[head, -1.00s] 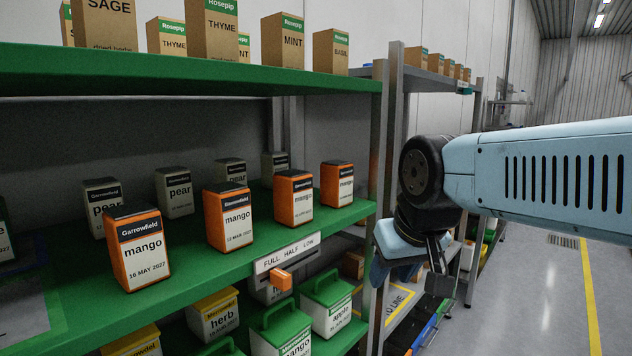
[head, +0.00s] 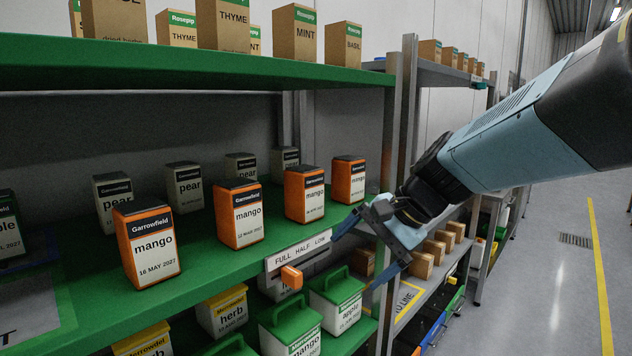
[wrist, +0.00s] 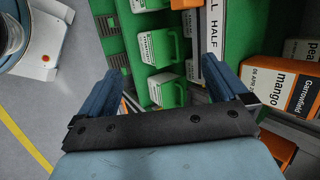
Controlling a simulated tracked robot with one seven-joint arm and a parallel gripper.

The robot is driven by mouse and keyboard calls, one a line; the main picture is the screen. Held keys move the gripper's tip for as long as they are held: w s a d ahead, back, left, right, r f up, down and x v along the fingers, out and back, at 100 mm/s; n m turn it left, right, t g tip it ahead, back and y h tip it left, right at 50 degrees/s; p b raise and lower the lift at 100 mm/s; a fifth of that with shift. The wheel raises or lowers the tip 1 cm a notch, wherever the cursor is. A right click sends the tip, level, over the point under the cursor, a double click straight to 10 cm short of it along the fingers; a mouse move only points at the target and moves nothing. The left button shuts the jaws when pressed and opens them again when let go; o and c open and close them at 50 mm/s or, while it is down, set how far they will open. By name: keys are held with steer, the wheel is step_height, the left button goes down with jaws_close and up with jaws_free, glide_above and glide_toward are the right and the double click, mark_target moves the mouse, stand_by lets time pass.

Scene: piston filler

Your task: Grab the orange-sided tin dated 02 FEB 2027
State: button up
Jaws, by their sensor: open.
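Several orange-sided mango tins stand upright on the green shelf in the head view. The front-left tin (head: 147,245) reads 16 MAY 2027. My gripper (head: 362,250) is open and empty, in front of the shelf's right end, below and right of the rightmost tin. In the wrist view its fingers (wrist: 163,70) are apart; an orange mango tin (wrist: 275,88), its date seeming to read APR, lies right of them.
Grey-sided pear tins (head: 184,187) stand behind the orange ones. A FULL HALF LOW strip with an orange slider (head: 291,277) juts from the shelf edge. A grey post (head: 402,130) stands beside my gripper. Green-lidded boxes (head: 337,300) sit below. The aisle floor is clear.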

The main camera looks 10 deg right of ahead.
steer(key=w+r+m+t+y, duration=0.1)
steer(key=w+m+y, duration=0.2)
steer(key=w+m, duration=0.2)
steer(key=m+t, duration=1)
steer(key=m, duration=0.5)
glide_toward(360, 178)
steer(key=w, duration=0.2)
steer(key=shift+y, duration=0.3)
steer(key=x, duration=0.7)
steer(key=shift+a+f, duration=0.1)
steer(key=shift+a, duration=0.5)
steer(key=shift+a+x, duration=0.15)
steer(key=shift+x, duration=1.35)
steer(key=shift+a+x, duration=0.15)
steer(key=shift+x, duration=1.3)
steer(key=shift+s, duration=0.25)
steer(key=shift+c, duration=0.4)
steer(key=c, duration=1.4)
